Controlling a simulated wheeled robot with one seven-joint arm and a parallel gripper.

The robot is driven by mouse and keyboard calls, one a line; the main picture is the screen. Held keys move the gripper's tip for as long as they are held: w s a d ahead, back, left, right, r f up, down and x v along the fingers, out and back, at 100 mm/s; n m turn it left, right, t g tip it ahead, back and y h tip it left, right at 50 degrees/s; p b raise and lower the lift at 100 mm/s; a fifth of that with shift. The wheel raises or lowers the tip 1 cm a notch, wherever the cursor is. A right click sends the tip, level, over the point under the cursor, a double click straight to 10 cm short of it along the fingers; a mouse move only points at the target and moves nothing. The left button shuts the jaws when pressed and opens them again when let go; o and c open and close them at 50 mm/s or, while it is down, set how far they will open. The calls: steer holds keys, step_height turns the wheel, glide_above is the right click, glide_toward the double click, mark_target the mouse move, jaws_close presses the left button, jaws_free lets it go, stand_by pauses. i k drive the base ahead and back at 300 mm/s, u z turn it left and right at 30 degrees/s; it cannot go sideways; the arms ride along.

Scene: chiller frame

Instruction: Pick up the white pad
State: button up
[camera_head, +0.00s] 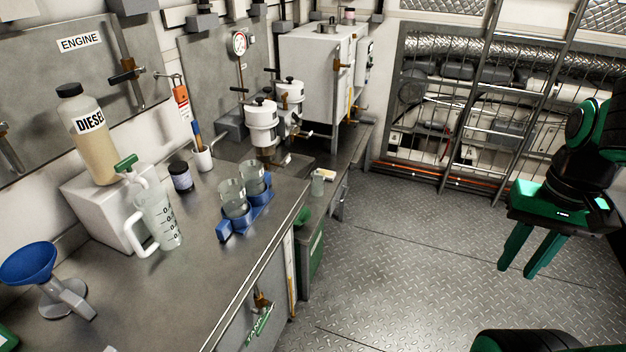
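A small pale, flat piece (324,174), which may be the white pad, shows at the edge of the far worktop, just above a small pale cup-like container. It is too small to tell its exact shape or what it rests on. My gripper (516,270) hangs at the right over the open floor, with its two green fingers pointing down and apart. It is open and empty, well to the right of the pale piece and not touching anything.
The near worktop (200,290) holds a diesel bottle (88,135), a clear measuring jug (160,215), a blue funnel (30,263) and a blue holder (248,218) with two glass beakers. A ladder (480,95) stands at the back. The chequered metal floor (410,260) is clear.

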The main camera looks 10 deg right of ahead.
mark_target(330, 175)
steer(key=z, duration=0.05)
steer(key=i, duration=1)
steer(key=u, duration=0.05)
steer(key=k, duration=1.15)
steer(key=z, duration=0.35)
steer(key=i, duration=2.05)
steer(key=u, duration=0.6)
